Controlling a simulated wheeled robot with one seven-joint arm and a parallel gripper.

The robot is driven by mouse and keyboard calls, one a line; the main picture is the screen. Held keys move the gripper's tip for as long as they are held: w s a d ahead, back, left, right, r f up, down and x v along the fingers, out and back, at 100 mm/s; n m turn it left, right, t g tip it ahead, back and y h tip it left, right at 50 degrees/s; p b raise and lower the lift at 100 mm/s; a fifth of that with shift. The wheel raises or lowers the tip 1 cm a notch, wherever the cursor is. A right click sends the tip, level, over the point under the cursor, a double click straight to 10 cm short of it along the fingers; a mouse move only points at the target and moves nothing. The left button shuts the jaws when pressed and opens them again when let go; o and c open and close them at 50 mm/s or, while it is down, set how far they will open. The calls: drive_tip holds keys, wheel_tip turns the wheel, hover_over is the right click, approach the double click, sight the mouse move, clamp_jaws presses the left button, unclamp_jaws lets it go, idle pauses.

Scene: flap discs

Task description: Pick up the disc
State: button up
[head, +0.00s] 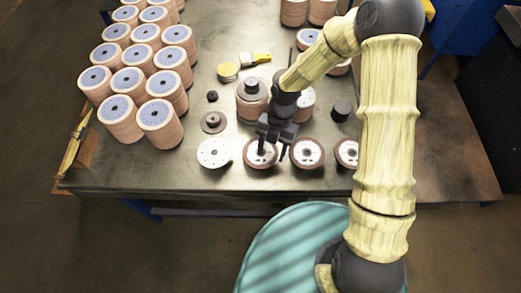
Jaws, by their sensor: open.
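A row of flap discs lies along the front of the metal table (110,178). A pale disc (213,153) is at the row's left end. To its right is a brown-rimmed disc (249,162), then another brown-rimmed disc (307,154), and one more disc (346,153) partly hidden by my arm. My gripper (272,155) is open, pointing down over the second disc from the left, with its fingers near that disc's right side. I cannot tell whether the fingers touch it. Nothing shows between the fingers.
Tall stacks of discs (158,112) fill the table's left side. The table's front edge is close.

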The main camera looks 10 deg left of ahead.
sight(272, 153)
idle(0.5)
drive_tip(key=c, duration=0.8)
drive_tip(key=shift+r, duration=0.1)
drive_tip(key=shift+w+r, duration=0.1)
drive_tip(key=shift+r, duration=0.15)
drive_tip(key=shift+c, duration=0.5)
wheel_tip(272, 153, up, 9)
drive_tip(key=b, duration=0.1)
drive_tip(key=shift+r, duration=0.2)
drive_tip(key=shift+f, duration=0.15)
